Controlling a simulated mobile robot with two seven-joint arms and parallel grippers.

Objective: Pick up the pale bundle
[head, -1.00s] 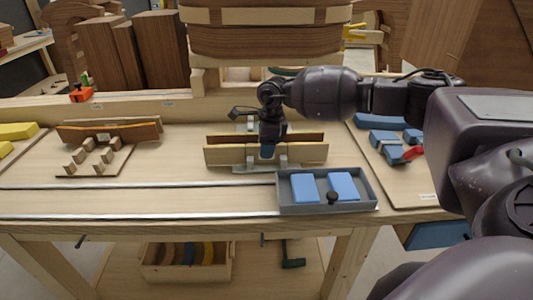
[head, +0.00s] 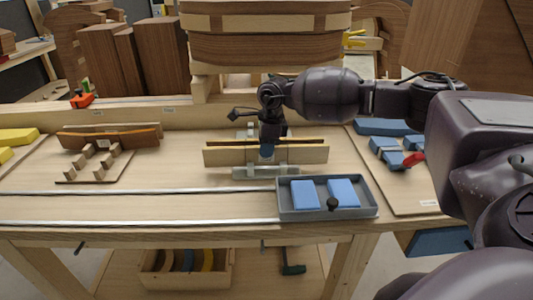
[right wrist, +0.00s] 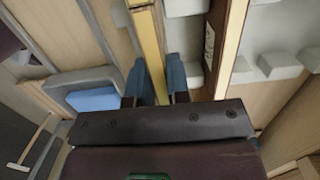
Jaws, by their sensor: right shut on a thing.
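The pale bundle (head: 228,155) is a long, thin, light-wood piece standing on edge at the front of a grey slotted rack (head: 252,174) in the middle of the bench. My right gripper (head: 267,152) comes down from above and is shut on it near its middle. In the right wrist view, the blue fingers of my right gripper (right wrist: 158,80) lie on both sides of the pale bundle (right wrist: 151,50). The bundle's underside is hard to make out, so its clearance above the rack is unclear. My left gripper is not in view.
A darker board (head: 309,141) stands close behind the bundle. A grey tray (head: 327,212) with two blue blocks sits at front right. Blue clamp parts (head: 385,127) lie farther right. Another rack with boards (head: 108,139) stands at left. The bench between is clear.

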